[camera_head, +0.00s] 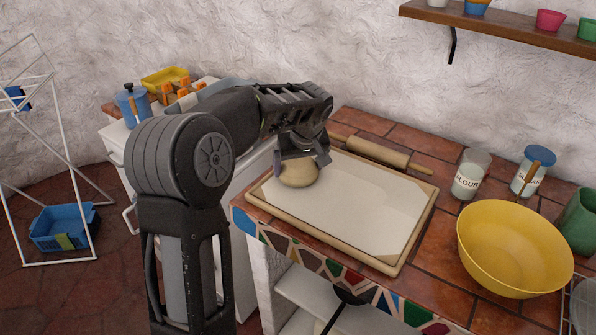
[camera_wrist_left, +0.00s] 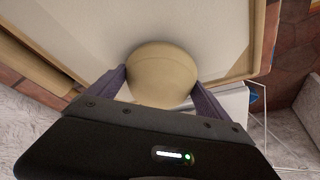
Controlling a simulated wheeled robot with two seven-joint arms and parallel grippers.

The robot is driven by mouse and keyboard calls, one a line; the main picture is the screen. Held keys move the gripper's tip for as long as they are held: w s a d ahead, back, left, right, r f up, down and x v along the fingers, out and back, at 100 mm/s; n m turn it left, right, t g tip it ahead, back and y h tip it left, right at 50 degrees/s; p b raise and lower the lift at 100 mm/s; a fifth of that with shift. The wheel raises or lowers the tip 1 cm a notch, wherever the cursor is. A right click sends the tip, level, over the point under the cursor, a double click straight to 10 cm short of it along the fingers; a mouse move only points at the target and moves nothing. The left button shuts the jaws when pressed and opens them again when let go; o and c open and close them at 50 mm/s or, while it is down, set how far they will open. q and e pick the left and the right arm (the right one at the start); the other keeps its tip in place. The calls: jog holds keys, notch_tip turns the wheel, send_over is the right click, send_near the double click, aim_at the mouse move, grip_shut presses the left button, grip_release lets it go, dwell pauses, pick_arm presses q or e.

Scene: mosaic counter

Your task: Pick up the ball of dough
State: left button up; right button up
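The ball of dough (camera_head: 298,174) is pale, round and smooth. It is at the left end of the pale sheet on the wooden board (camera_head: 404,248). My left gripper (camera_head: 301,162) reaches down over it, with one finger on each side. In the left wrist view the dough (camera_wrist_left: 161,72) sits between the two dark fingertips (camera_wrist_left: 157,76), which are at or very near its sides. Whether they press on it, and whether it is clear of the board, I cannot tell. My right gripper is in neither view.
A rolling pin (camera_head: 382,154) lies at the board's back edge. A flour jar (camera_head: 470,174), a sugar jar (camera_head: 532,172), a yellow bowl (camera_head: 512,248) and a green container (camera_head: 580,222) stand on the right. The middle of the board is clear. A wall shelf (camera_head: 510,27) hangs above.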

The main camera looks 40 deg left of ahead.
pick_arm(q)
jog(key=c, duration=1)
jog(key=shift+r, duration=0.1)
notch_tip(320, 180, up, 10)
jog(key=shift+f, duration=0.1)
dwell(0.5)
